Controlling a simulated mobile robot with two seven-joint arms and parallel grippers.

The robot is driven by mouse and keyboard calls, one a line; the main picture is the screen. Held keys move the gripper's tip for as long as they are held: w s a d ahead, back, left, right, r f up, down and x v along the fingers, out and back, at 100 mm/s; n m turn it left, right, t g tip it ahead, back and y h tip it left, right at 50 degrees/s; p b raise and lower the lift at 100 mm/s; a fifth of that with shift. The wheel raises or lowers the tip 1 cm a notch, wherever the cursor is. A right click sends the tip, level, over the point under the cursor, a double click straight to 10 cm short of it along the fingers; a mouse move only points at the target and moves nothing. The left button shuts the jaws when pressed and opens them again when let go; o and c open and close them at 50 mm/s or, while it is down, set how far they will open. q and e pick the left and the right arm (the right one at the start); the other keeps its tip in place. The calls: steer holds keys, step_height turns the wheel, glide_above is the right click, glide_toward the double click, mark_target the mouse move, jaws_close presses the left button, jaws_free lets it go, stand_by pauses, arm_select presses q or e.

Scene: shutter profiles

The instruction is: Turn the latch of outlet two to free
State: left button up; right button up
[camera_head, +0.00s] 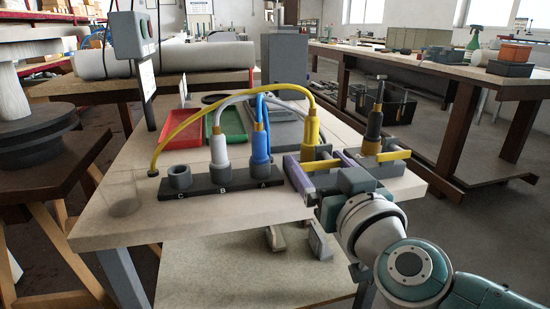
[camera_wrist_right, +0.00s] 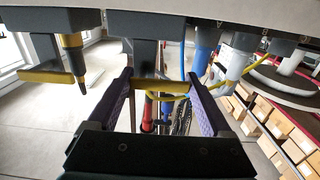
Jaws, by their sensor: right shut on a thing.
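My right gripper (camera_head: 328,166) reaches in from the lower right to the outlet holding the yellow plug (camera_head: 311,132). Its purple fingers are on both ends of that outlet's yellow latch (camera_wrist_right: 160,86), a bar lying crosswise between them in the right wrist view (camera_wrist_right: 159,80). The gripper is shut on this latch. To the right, another outlet holds a black plug (camera_head: 375,122) with a gold collar. Its yellow latch (camera_head: 394,156) points sideways to the right; it also shows in the right wrist view (camera_wrist_right: 45,77). I cannot read numbers on these outlets. My left gripper is not in view.
A dark socket block (camera_head: 210,187) marked C, B, A stands left. The white plug (camera_head: 219,148) is in B, the blue plug (camera_head: 260,143) in A; C is empty. A red tray (camera_head: 188,135), green tray (camera_head: 226,123) and a clear cup (camera_head: 124,195) are on the table. Cables arch overhead.

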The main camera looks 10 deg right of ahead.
mark_target(334, 160)
steer(key=m, duration=0.3)
steer(key=shift+r+m+p, duration=0.3)
steer(key=shift+r+p, duration=0.1)
steer(key=m, duration=0.4)
steer(key=shift+d+r+m, duration=0.25)
steer(key=shift+r+m, duration=0.05)
steer(key=m, duration=0.4)
steer(key=shift+d+r+m, duration=0.25)
steer(key=shift+d+m, duration=0.05)
steer(key=shift+d, duration=0.05)
steer(key=m, duration=0.2)
steer(key=d+m+b, duration=0.1)
steer(key=m, duration=0.2)
steer(key=shift+r, duration=0.1)
steer(key=o, duration=1.2)
steer(key=shift+c, duration=0.2)
